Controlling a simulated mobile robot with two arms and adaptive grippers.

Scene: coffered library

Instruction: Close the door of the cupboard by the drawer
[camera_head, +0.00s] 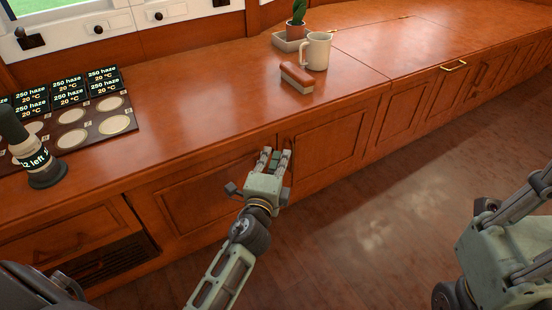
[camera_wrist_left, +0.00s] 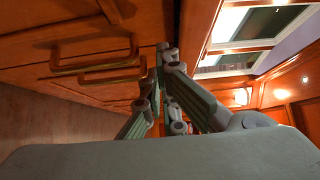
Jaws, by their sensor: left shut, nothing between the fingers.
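The panelled wooden cupboard door (camera_head: 195,200) is left of my left gripper in the head view, right of the drawer front (camera_head: 70,232). It looks nearly flush with the cabinet front; I cannot tell if it stands slightly ajar. My left gripper (camera_head: 275,155) is shut and empty, its fingers at the cabinet front just below the counter edge, by the seam between this door and the neighbouring door (camera_head: 328,145). Contact is unclear. In the left wrist view, the shut fingers (camera_wrist_left: 166,55) are beside two brass handles (camera_wrist_left: 95,55). My right arm shows at the right edge; its gripper is not visible.
The counter (camera_head: 210,115) holds a red-brown block (camera_head: 297,77), a mug (camera_head: 316,51), a potted plant (camera_head: 297,20), a panel with round pads (camera_head: 85,125) and a dark, labelled cylinder (camera_head: 35,160). A dark grille (camera_head: 100,262) is under the drawer front. The floor (camera_head: 385,230) ahead is clear.

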